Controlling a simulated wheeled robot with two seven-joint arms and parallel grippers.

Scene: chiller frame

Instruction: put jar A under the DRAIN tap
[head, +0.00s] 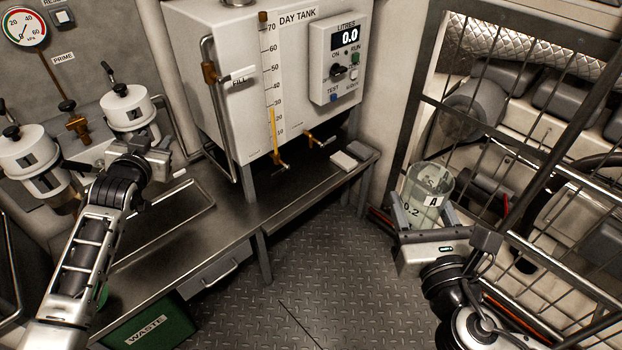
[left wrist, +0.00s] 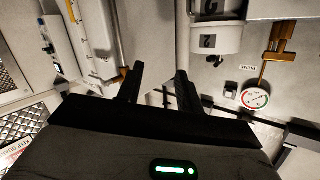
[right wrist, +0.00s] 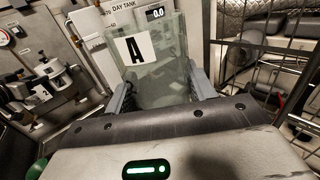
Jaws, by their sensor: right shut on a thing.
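Jar A (head: 430,187) is a clear glass jar with a white "A" label. My right gripper (head: 424,214) is shut on it, one finger on each side, and holds it up in the air before the caged machinery. The jar also fills the upper middle of the right wrist view (right wrist: 158,62) and looks empty. Two brass taps, a nearer one (head: 281,162) and a farther one (head: 318,140), sit low on the day tank (head: 225,70); I cannot read which is DRAIN. My left gripper (head: 173,161) is open and empty, left of the tank above the bench.
The steel bench (head: 230,215) runs under the tank, with pale pads (head: 350,155) at its right end. White canisters (head: 127,108) stand at the left. A wire cage (head: 480,125) is beside the jar. A green WASTE bin (head: 150,330) is below the bench.

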